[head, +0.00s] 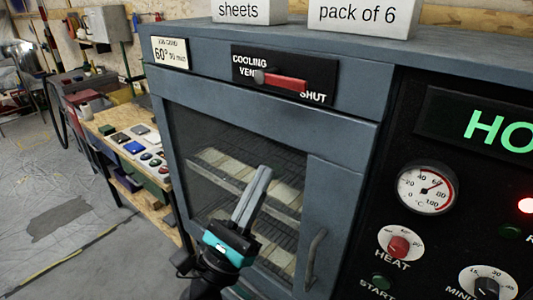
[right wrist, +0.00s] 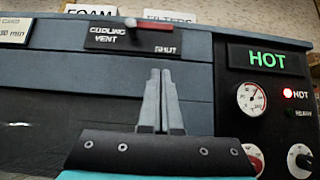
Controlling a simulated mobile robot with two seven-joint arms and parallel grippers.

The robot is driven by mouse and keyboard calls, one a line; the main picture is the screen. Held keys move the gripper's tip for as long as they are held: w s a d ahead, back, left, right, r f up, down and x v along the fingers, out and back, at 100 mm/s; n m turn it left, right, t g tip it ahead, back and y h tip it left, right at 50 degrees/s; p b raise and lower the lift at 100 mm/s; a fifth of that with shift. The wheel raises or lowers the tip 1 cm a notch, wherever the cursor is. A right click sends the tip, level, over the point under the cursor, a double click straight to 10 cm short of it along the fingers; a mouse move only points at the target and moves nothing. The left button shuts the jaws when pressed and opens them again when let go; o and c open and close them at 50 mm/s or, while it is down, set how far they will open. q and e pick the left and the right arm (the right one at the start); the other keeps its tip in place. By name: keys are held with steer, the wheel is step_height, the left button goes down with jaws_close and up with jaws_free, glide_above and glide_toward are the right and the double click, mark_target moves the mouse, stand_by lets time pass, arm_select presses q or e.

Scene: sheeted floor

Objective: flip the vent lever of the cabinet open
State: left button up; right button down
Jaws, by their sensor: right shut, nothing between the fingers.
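The cabinet (head: 345,150) is blue-grey with a glass door. Its vent lever (head: 285,83) is a red bar on a dark pivot, set on a black plate (head: 325,70) marked "COOLING VENT" and "SHUT". The bar points right and slightly down, towards "SHUT". The lever also shows at the top of the right wrist view (right wrist: 152,26). My right gripper (head: 262,172) is shut and empty. It is in front of the door glass, below the lever and apart from it. In the right wrist view its fingertips (right wrist: 160,72) point up, below the plate. My left gripper is not in view.
A door handle (head: 315,258) stands out at the door's right. The control panel has a gauge (head: 427,189), a red heat knob (head: 399,247) and a lit "HOT" sign (right wrist: 266,60). White boxes (head: 365,17) stand on top. A workbench (head: 125,140) stands left, beside open floor.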

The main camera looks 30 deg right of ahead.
mark_target(286, 79)
steer(key=a+r+p+x, duration=0.2)
steer(key=p+x, duration=0.3)
steer(key=x, duration=0.6)
steer(key=shift+s+d+r, duration=0.15)
steer(key=shift+s+d, duration=0.05)
steer(key=shift+s, duration=0.05)
steer(key=shift+w+n+t, duration=0.1)
steer(key=shift+n+t, duration=0.2)
steer(key=shift+t, duration=0.1)
